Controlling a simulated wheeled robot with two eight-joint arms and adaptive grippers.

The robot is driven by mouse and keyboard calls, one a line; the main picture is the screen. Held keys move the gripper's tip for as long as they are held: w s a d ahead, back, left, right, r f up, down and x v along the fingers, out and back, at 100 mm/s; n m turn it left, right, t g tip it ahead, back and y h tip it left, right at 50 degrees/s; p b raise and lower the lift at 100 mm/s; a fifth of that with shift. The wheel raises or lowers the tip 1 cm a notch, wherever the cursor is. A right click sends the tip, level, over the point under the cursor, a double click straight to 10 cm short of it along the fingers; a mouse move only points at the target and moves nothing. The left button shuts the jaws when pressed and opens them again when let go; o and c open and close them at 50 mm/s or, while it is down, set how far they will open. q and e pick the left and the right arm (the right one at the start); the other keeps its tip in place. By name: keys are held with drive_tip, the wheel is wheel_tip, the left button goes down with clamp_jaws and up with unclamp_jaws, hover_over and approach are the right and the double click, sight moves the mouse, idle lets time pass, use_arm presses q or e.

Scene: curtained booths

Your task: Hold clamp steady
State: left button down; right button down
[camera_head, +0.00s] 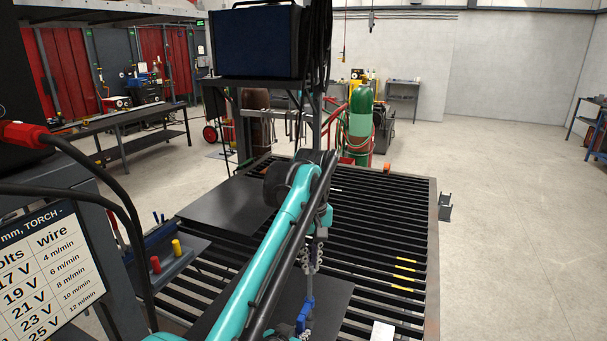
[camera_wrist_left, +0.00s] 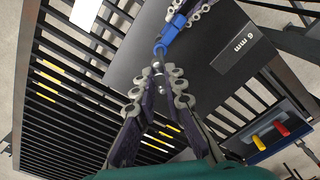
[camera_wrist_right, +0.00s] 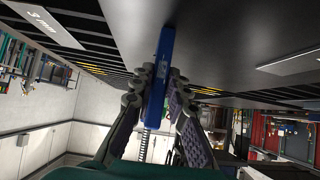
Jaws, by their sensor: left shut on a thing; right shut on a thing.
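A clamp with a blue body (camera_head: 306,314) sits by the dark plate (camera_head: 337,293) on the slatted table. In the head view my left gripper (camera_head: 309,264) points down above the clamp, and my right gripper (camera_head: 299,331) is at its lower end, mostly cut off by the frame. In the left wrist view the left fingertips (camera_wrist_left: 158,88) close on the clamp's slim metal part, just below its blue end (camera_wrist_left: 163,46). In the right wrist view the right fingertips (camera_wrist_right: 157,92) are shut around the blue bar of the clamp (camera_wrist_right: 160,65). Its contact with the plate is unclear.
Another dark plate (camera_head: 225,204) lies farther back on the slatted table (camera_head: 432,230). A side tray (camera_head: 185,258) holds red and yellow pieces. A green gas cylinder (camera_head: 361,118) stands behind the table. A settings sign (camera_head: 45,272) is at left. Floor at right is clear.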

use_arm(q)
drive_tip(key=n, duration=0.6)
drive_tip(key=shift+f, duration=0.1)
drive_tip(key=n, duration=0.6)
drive_tip(key=shift+d, duration=0.1)
drive_tip(key=c, duration=1.5)
unclamp_jaws()
drive_tip(key=shift+w, duration=0.1)
drive_tip(key=shift+r, duration=1.6)
drive_tip(key=m, duration=0.4)
drive_tip(key=shift+m, duration=0.3)
drive_tip(key=m, duration=0.5)
drive_tip(key=shift+m, duration=1.2)
